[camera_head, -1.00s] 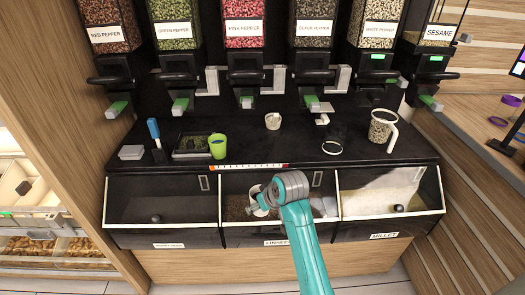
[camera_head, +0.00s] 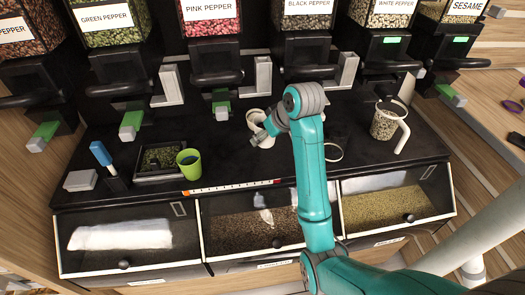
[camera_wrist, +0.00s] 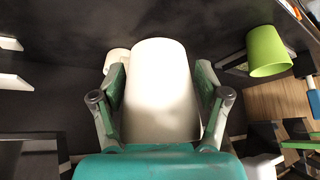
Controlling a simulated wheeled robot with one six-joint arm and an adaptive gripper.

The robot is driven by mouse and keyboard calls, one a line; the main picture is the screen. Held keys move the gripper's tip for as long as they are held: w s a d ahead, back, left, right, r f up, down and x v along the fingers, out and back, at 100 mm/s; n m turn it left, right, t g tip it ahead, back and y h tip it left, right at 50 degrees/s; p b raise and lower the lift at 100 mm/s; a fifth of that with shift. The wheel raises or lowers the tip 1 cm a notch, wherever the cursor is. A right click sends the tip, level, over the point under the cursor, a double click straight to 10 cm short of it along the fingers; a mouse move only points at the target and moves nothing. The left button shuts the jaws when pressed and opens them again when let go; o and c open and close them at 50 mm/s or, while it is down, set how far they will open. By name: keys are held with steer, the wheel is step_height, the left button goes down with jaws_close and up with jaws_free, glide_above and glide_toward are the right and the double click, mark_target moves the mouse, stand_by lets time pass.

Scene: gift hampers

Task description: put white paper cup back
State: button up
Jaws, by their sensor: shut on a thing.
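The white paper cup (camera_head: 264,142) is in my gripper (camera_head: 268,130), above the black counter towards its back middle. In the wrist view the cup (camera_wrist: 160,85) fills the middle, with a finger of my gripper (camera_wrist: 160,100) closed on each side of it. A second whitish cup (camera_head: 256,116) stands on the counter just behind the held one. It also shows beside the left finger in the wrist view (camera_wrist: 117,58), partly hidden. I cannot tell whether the held cup touches the counter.
A green cup (camera_head: 188,162) stands left of the held cup, next to a dark tray (camera_head: 158,158). A clear measuring jug (camera_head: 386,122) and a white ring (camera_head: 334,152) are to the right. Pepper dispensers (camera_head: 211,60) overhang the back. Glass-fronted bins (camera_head: 120,240) line the front.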

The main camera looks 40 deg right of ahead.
steer(key=shift+w+d+f, duration=0.15)
steer(key=shift+f, duration=4.85)
steer(key=o, duration=1.2)
steer(key=shift+f, duration=0.1)
steer(key=shift+o, duration=0.2)
